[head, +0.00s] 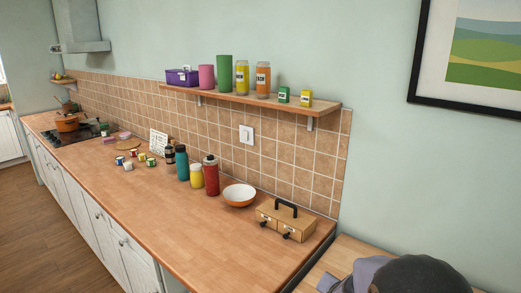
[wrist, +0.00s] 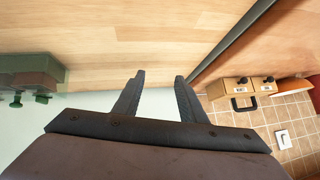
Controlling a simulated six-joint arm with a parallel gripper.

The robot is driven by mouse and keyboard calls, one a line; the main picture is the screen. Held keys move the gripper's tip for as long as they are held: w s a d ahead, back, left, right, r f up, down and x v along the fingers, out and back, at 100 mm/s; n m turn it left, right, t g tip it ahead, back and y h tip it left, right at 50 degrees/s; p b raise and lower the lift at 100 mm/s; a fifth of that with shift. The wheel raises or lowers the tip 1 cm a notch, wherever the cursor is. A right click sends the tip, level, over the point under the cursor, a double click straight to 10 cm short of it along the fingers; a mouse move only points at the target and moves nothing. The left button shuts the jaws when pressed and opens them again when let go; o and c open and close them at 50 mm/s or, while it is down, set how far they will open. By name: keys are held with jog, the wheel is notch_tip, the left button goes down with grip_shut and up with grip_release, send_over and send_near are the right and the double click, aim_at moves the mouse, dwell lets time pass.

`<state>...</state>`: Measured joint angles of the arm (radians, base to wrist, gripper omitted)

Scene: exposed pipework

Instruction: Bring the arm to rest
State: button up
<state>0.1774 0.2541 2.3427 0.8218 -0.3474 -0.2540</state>
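In the wrist view my gripper (wrist: 160,76) has its two dark fingers standing apart, with nothing between them. Beyond the fingertips is a bare pale wooden surface (wrist: 130,30); I cannot tell how far away it is. In the head view, dark and grey-purple rounded parts of my arm (head: 420,274) show at the bottom right, over a lower wooden surface. My fingers cannot be made out there.
A wooden drawer box (head: 287,219) with a black handle stands at the counter's near end, beside a bowl (head: 239,195) and bottles. A shelf (head: 250,97) holds jars above. A green knobbed thing (wrist: 32,72) is left in the wrist view. The counter's front is clear.

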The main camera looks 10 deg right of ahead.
jog(key=s+a+f+n+g+y, duration=0.1)
jog(key=s+a+n+y, duration=0.3)
jog(key=a, duration=0.6)
jog(key=s+a+f+n+g, duration=0.1)
jog(key=s+a+n+g, duration=0.2)
jog(key=s, duration=0.7)
jog(key=s+a+n+g, duration=0.15)
jog(key=s+g, duration=0.25)
jog(key=s, duration=0.5)
notch_tip(320, 180, down, 8)
jog(key=b, duration=0.7)
jog(key=shift+n+y+b, duration=0.3)
jog(key=shift+n, duration=0.15)
notch_tip(320, 180, down, 25)
jog(key=b, duration=2.5)
jog(key=shift+r, duration=0.1)
